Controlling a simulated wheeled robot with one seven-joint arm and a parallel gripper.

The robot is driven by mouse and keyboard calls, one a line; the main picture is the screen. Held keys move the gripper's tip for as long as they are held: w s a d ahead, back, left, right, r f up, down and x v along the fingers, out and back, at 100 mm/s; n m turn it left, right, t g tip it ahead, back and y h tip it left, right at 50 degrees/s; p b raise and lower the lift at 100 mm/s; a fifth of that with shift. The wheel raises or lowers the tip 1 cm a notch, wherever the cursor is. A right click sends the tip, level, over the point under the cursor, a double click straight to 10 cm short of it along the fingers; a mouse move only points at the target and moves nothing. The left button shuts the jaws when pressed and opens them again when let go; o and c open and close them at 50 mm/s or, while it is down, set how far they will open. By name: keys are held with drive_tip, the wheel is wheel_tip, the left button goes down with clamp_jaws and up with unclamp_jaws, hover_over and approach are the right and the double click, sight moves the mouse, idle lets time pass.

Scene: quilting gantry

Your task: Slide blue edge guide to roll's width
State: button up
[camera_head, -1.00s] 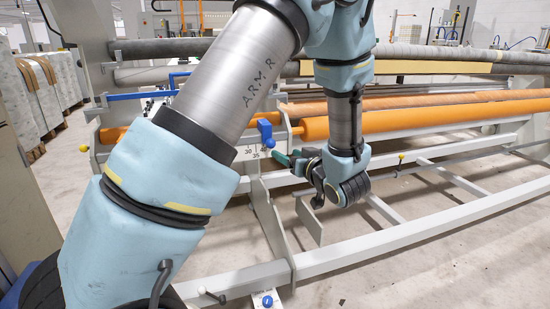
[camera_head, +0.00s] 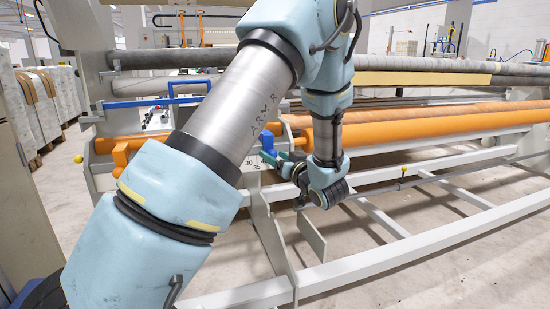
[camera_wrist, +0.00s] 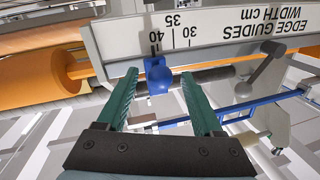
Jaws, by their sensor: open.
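The blue edge guide (camera_head: 268,143) sits on the white scale plate (camera_head: 252,163) of the machine, beyond my forearm. In the wrist view the blue guide (camera_wrist: 158,77) is close to the 40 mark on the plate (camera_wrist: 225,30), which reads upside down. My gripper (camera_wrist: 159,72) is open, with its green fingers on either side of the guide. I cannot tell whether either finger touches it. My gripper (camera_head: 276,158) shows small and partly hidden in the head view. An orange roll (camera_head: 430,128) lies to the right; orange also shows in the wrist view (camera_wrist: 30,80).
A dark bar (camera_wrist: 225,73) with a grey lever (camera_wrist: 265,68) runs beside the guide. A blue frame bar (camera_head: 150,102) stands to the left. White lower rails (camera_head: 400,245) run across the front right. Grey rolls (camera_head: 420,67) lie above at the back.

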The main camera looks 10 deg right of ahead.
drive_tip(key=shift+w+a, duration=0.1)
drive_tip(key=shift+w, duration=0.05)
clamp_jaws()
idle(0.5)
idle(0.9)
